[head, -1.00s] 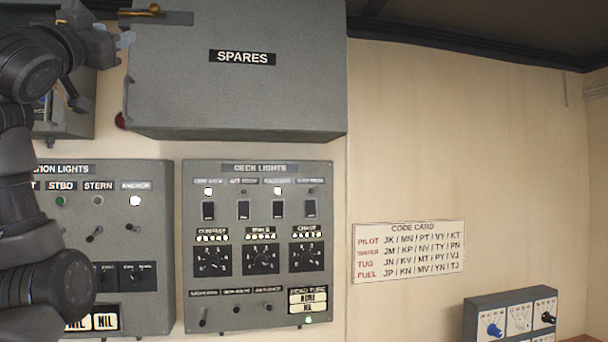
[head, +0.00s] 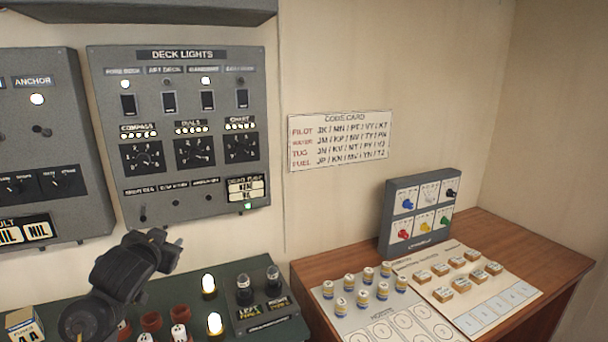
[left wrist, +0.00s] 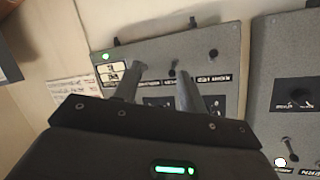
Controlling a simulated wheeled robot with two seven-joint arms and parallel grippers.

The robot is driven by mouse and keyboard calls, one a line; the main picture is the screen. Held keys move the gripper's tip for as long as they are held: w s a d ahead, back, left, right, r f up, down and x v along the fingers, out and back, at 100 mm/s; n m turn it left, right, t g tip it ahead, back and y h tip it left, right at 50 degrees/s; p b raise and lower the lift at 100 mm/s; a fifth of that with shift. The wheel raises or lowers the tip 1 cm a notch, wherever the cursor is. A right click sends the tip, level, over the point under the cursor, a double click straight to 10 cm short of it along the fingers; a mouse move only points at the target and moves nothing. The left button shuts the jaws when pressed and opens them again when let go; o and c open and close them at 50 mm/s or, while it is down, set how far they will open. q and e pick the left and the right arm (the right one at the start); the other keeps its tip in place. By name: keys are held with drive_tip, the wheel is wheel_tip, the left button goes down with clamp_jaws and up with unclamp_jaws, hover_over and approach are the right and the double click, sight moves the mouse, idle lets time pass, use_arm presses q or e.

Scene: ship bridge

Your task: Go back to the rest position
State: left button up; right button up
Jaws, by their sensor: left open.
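My left gripper (head: 168,245) is in the lower left of the head view, dark and empty, in front of the wall below the deck lights panel (head: 180,180). In the left wrist view, its two fingers (left wrist: 163,85) stand apart with nothing between them. That view shows the deck lights panel (left wrist: 225,60) upside down beyond the fingers. My right gripper is in neither view.
A green-topped desk (head: 262,325) below my left arm bears lit bulbs, brown cups and a fuse box (head: 22,324). A wooden desk (head: 540,262) at right holds cards with pieces and a grey switch box (head: 392,200). A code card (head: 340,140) hangs on the wall.

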use_arm(q)
drive_tip(key=s+d+f+g+h, duration=0.1)
drive_tip(key=s+d+f+g, duration=0.25)
drive_tip(key=s+f, duration=1.05)
drive_tip(key=s+d+f+g+h, duration=0.15)
drive_tip(key=s+f+g, duration=0.25)
drive_tip(key=s+f, duration=0.9)
drive_tip(key=s+d+f+n+g, duration=0.1)
drive_tip(key=s+f+g, duration=0.1)
drive_tip(key=s+f, duration=0.35)
drive_tip(key=s+d+f+g, duration=0.2)
drive_tip(key=s+f, duration=0.1)
drive_tip(key=s, duration=0.6)
wheel_tip(320, 180, down, 28)
drive_tip(key=s+b, duration=0.1)
drive_tip(key=b, duration=0.1)
drive_tip(key=s+a+f+g+b, duration=0.1)
drive_tip(key=s+a+f+g, duration=0.1)
drive_tip(key=s+f, duration=1.4)
drive_tip(key=shift+s+a+f, duration=0.15)
drive_tip(key=shift+a, duration=0.4)
drive_tip(key=shift+y, duration=0.25)
